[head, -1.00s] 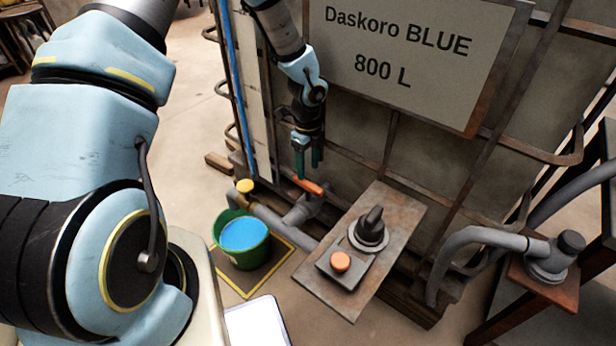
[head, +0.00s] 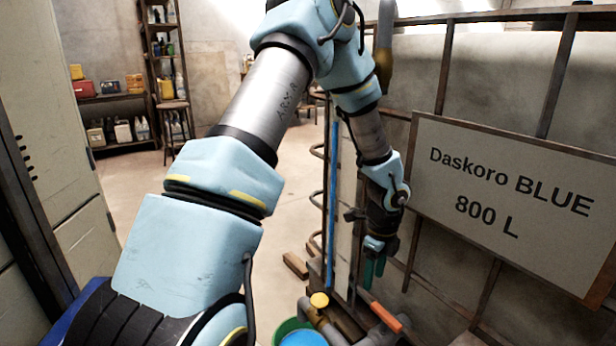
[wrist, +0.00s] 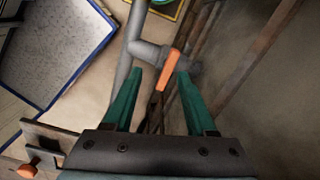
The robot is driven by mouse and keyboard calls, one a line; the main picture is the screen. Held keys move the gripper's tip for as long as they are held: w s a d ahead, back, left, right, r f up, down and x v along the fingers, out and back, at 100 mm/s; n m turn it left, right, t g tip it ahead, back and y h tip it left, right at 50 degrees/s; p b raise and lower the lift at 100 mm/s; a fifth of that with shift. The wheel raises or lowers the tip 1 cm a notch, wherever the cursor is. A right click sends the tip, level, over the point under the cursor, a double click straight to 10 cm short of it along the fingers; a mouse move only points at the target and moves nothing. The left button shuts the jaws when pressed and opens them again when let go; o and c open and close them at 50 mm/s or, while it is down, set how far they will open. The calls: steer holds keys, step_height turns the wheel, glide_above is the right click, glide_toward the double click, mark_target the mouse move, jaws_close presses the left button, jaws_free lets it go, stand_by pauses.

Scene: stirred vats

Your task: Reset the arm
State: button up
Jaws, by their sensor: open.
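My gripper (head: 374,278) hangs pointing down in front of the tank, its two green fingers apart and empty. In the wrist view, my gripper (wrist: 160,73) shows the fingers spread, with the orange valve handle (wrist: 170,68) beyond and between their tips. In the head view, the orange handle (head: 387,317) lies below the fingertips, with a visible gap. My arm (head: 262,125) reaches from the lower left, up and over, then down to the gripper.
The tank's caged wall with its sign (head: 505,195) stands close right of the gripper. Shelves (head: 125,98) stand far back; open floor lies left of the tank.

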steer(key=s+a+r+n, duration=0.2)
steer(key=a+r+n, duration=0.4)
steer(key=a+n, duration=0.3)
steer(key=s+a+r+n+t, duration=0.1)
steer(key=s+a+r+n, duration=0.1)
steer(key=a+r+n, duration=0.5)
steer(key=s+a+r+n, duration=0.2)
steer(key=a+r+n, duration=0.2)
steer(key=a+n, duration=0.65)
step_height(320, 180, up, 14)
steer(key=p, duration=1.4)
steer(key=shift+w+d+f+m, duration=0.15)
steer(key=shift+w+f+m, duration=0.1)
steer(key=shift+m, duration=0.1)
